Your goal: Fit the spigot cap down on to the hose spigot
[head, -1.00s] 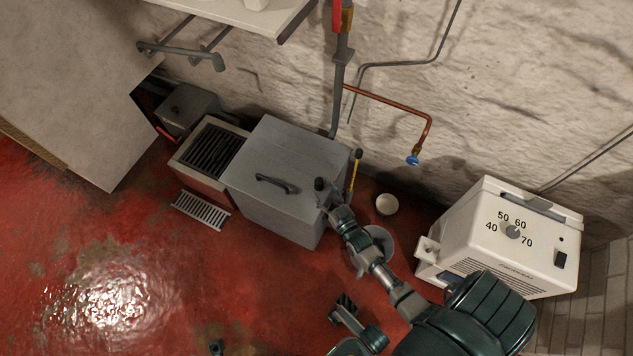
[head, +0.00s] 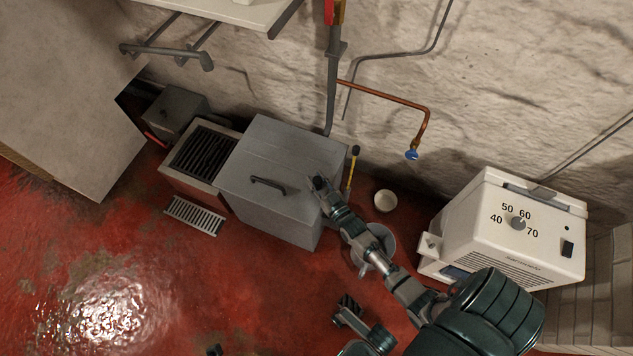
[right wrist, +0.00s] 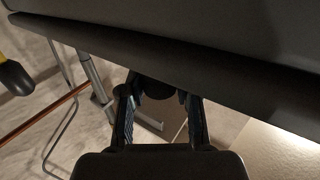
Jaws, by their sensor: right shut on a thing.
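My right gripper (head: 319,186) is at the right front edge of the grey lidded box in the head view. It is shut on a small dark round thing, likely the spigot cap, which shows between the fingers in the right wrist view (right wrist: 158,88). In the head view the fingers and the cap blend together. A copper pipe on the wall ends in a blue-handled tap (head: 412,155), right of and apart from the gripper. I cannot tell for certain which fitting is the hose spigot. A dark part of mine at the bottom (head: 348,305) may be my left gripper; its fingers are unclear.
The grey box (head: 280,160) stands against the wall beside a grated unit (head: 205,152). A yellow stick with a black top (head: 352,168), a white bowl (head: 385,201) and a bucket (head: 388,238) are close to my right arm. A white heater (head: 505,230) stands right.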

